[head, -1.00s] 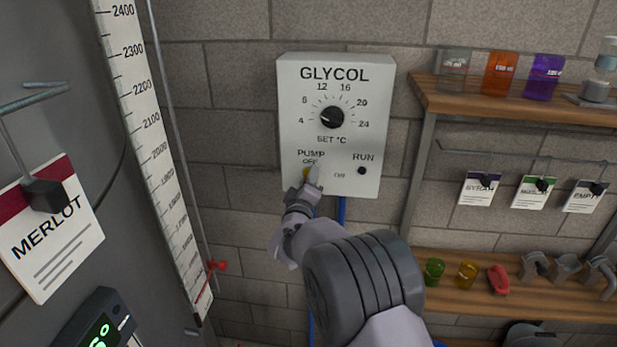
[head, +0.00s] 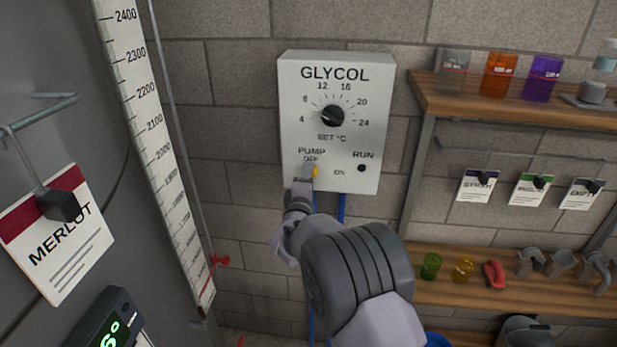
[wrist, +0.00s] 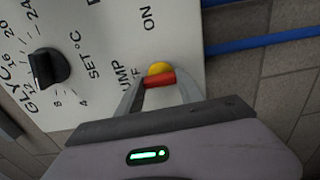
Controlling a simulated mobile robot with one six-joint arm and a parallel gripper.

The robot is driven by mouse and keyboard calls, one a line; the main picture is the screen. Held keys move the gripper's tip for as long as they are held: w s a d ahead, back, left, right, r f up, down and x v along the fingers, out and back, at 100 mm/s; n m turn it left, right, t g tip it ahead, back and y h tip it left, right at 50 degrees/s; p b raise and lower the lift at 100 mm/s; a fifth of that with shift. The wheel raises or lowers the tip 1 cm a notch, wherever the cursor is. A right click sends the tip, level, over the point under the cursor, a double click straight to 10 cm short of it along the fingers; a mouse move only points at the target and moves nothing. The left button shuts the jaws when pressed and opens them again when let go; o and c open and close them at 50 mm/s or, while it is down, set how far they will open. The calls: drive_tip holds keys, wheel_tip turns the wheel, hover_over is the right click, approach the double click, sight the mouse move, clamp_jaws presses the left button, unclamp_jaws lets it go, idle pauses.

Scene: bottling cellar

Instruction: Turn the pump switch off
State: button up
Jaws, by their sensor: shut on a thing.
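The glycol control box (head: 350,140) hangs on the block wall, with a black set dial (head: 332,115) above its pump switch. The switch shows as a yellow piece (head: 315,171) just right of my fingertips; the wrist view shows its yellow rounded part (wrist: 159,69) and a red bar between the fingers. My gripper (head: 306,173) is shut on the switch at the OFF side of the label. It also shows in the wrist view (wrist: 160,84), one finger on each side of the red bar. The fingers partly cover OFF; ON is readable. The RUN lamp (head: 361,168) looks dark.
A grey tank with a white scale (head: 158,125) and a MERLOT tag (head: 55,235) stands close on the left. Wooden shelves (head: 500,290) with jars and fittings are on the right. Blue hoses (head: 342,207) run below the box.

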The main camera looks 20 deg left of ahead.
idle(0.3)
drive_tip(key=o, duration=1.4)
drive_tip(key=shift+s, duration=0.1)
drive_tip(key=b+v, duration=0.1)
drive_tip(key=v, duration=1.6)
drive_tip(key=shift+s+b, duration=0.2)
drive_tip(key=shift+b, duration=0.2)
